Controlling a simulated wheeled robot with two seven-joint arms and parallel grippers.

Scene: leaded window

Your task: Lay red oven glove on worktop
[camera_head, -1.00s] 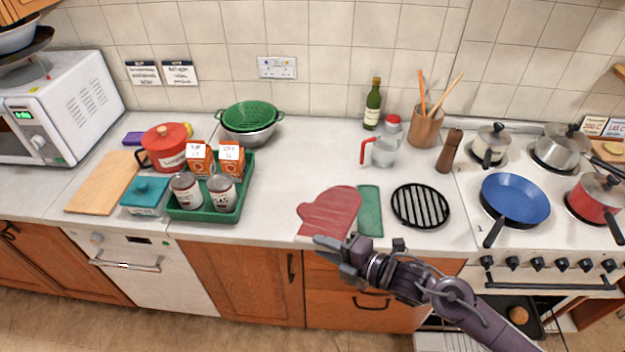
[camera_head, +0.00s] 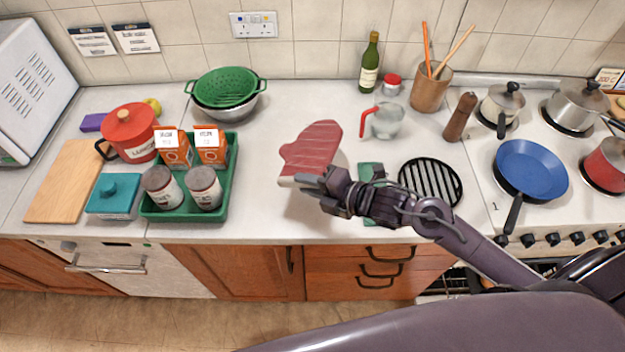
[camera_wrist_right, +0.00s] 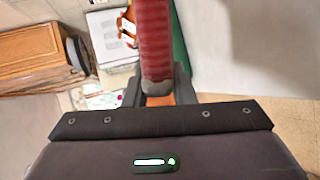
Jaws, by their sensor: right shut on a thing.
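The red oven glove (camera_head: 313,146) has a pale cuff and is held by that cuff in my right gripper (camera_head: 306,183). In the head view it is over the front middle of the pale worktop (camera_head: 262,200), left of the green cloth. Its height above the worktop is hard to judge. In the right wrist view the glove (camera_wrist_right: 154,40) stands edge-on, upright between the fingers. The right gripper is shut on it, with its arm coming in from the right. My left gripper is not in view.
A green cloth (camera_head: 366,208) lies partly hidden under my right arm, beside a black round trivet (camera_head: 431,181). A green tray (camera_head: 184,212) with cans and cartons stands left. A red-handled jug (camera_head: 386,120) is behind. Bare worktop lies between tray and glove.

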